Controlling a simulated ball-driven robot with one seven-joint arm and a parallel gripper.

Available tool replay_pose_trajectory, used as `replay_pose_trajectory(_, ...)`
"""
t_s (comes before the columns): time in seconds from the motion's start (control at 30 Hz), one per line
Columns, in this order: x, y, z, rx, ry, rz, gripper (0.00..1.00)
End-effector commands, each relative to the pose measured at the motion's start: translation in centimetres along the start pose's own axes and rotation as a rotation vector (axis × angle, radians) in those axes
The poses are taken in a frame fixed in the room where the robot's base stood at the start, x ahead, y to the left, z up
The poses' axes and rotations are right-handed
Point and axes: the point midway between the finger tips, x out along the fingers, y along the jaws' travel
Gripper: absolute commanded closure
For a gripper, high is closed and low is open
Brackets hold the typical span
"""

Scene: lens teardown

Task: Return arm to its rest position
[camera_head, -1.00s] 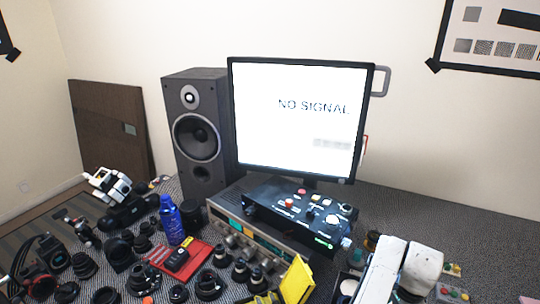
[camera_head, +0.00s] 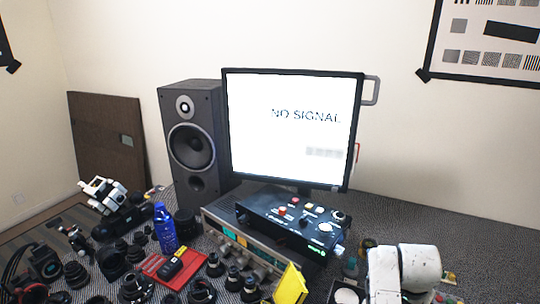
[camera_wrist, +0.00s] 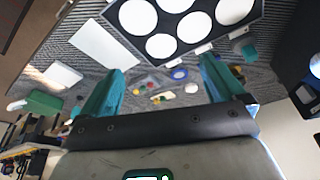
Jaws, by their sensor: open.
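My gripper (camera_wrist: 165,90) shows in the wrist view with its two teal fingers wide apart and nothing between them. Beyond the fingers lies the grey patterned table top with small parts on it, apart from the fingers. In the head view my white arm shows at the lower right, in front of the table's right part; the gripper itself is not visible there.
A monitor (camera_head: 290,130) reading "NO SIGNAL" stands behind a black control box (camera_head: 290,222). A speaker (camera_head: 190,140) is left of it. A dark tray with white discs (camera_wrist: 190,22) shows in the wrist view.

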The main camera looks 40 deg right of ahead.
Motion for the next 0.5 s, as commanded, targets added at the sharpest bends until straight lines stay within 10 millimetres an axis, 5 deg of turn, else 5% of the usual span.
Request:
replay_pose_trajectory(0.13, -0.5, -1.3, 2.5, -0.331, 0.067, -0.023, 0.04)
replay_pose_trajectory(0.27, -0.4, -2.1, 7.3, -0.643, 0.072, -0.055, 0.04)
replay_pose_trajectory(0.5, 0.2, -0.6, 20.2, -1.181, -0.036, -0.16, 0.04)
